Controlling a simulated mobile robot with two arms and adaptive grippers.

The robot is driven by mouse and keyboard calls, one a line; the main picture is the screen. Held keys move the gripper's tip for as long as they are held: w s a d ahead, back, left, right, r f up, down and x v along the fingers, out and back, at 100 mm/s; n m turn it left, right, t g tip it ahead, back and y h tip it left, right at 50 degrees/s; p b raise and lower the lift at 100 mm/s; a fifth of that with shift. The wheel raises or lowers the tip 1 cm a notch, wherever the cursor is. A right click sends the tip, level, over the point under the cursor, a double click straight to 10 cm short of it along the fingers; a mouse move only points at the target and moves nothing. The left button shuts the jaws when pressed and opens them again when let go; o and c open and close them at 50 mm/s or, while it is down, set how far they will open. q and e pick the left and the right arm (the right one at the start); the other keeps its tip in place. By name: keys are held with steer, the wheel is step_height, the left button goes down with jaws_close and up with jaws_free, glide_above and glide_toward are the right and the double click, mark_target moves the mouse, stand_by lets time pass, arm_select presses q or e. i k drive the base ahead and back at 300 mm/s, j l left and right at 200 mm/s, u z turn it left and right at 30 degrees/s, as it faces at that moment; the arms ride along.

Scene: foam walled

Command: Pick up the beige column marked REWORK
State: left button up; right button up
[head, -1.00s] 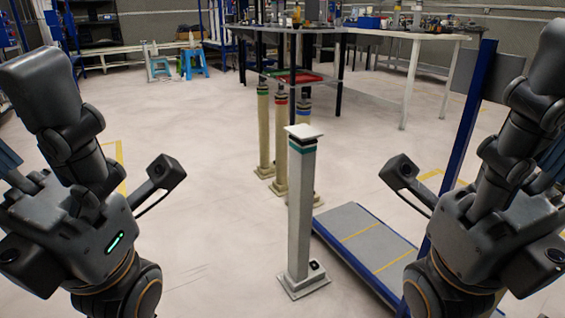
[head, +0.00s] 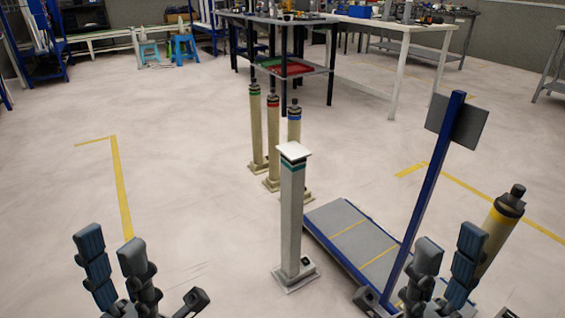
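Several beige columns stand on the floor; no REWORK marking can be read on any of them. In the head view, one with a green band (head: 256,130), one with a red band (head: 273,140) and one with a blue band (head: 294,133) stand close together, behind a pale square post. Another beige column with a yellow band (head: 493,238) is at the right, partly hidden by my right gripper. My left gripper (head: 110,243) is open and empty at the lower left. My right gripper (head: 450,240) is open, in front of the yellow-banded column; contact is not visible.
The pale square post with a teal band (head: 291,220) stands in the middle foreground. A low grey platform (head: 350,235) with a blue upright (head: 425,200) lies right of it. Tables (head: 280,20) stand behind.

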mark_target(273, 182)
steer(key=i+j+z, duration=0.1)
steer(key=z, duration=0.3)
steer(key=i+j+z, duration=0.1)
steer(key=z, duration=0.3)
steer(key=j+z, duration=0.2)
steer(key=z, duration=0.15)
steer(key=i+j+z, duration=0.2)
steer(key=j, duration=0.55)
steer(key=i+j+z, duration=0.1)
steer(key=j+z, duration=0.15)
steer(key=j, duration=0.55)
steer(key=j+z, duration=0.2)
steer(key=j, duration=0.85)
steer(key=i+j, duration=0.1)
steer(key=j, duration=0.15)
steer(key=i, duration=0.5)
